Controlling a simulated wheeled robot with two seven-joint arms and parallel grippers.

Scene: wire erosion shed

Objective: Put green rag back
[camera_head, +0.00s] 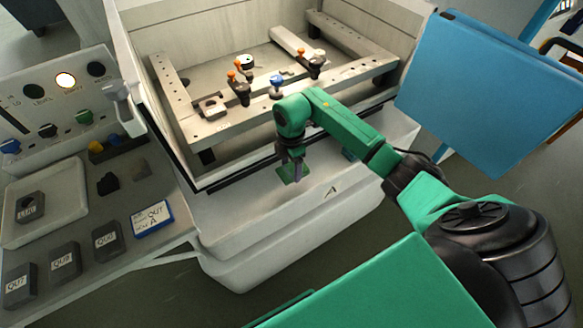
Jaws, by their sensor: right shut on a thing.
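My right arm reaches in from the right and its gripper (293,167) points down in front of the machine's work tank. It is shut on a small green rag (285,174), which shows around the fingertips over the white front ledge (250,210) marked "A". The fingers cover part of the rag, and I cannot tell whether the rag touches the ledge. My left gripper is not in view.
The tank's frame (225,128) carries several clamps with orange and blue knobs. At left, a control panel (60,90) stands above a shelf with dark labelled blocks (64,260) and a blue-edged card (153,219). A blue panel (485,85) stands at right.

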